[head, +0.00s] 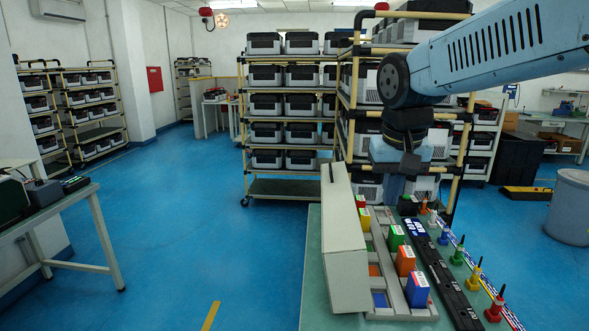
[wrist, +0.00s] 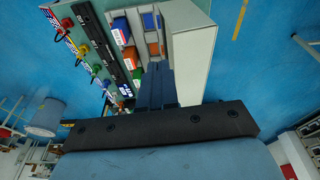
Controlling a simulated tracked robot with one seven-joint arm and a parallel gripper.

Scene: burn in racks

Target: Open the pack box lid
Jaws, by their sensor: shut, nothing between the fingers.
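The pack box (head: 392,297) is a pale grey tray on the green bench, with a row of compartments whose floors show blue, orange and green. A large pale panel, which looks like its lid (head: 346,250), stands raised and slightly tilted along the left side of the compartments. The lid also shows in the wrist view (wrist: 193,62) as a pale slab to the right of the fingers. My gripper (head: 393,190) points down at the far end of the box; its fingertips are partly hidden. In the wrist view its dark blue fingers (wrist: 156,84) are together and empty, beside the lid.
Blue (head: 417,291), orange (head: 405,261) and green (head: 396,237) small boxes stand right of the compartments. A black strip (head: 440,275) and several coloured plungers (head: 474,276) line the bench's right side. A loaded rack (head: 290,190) stands behind.

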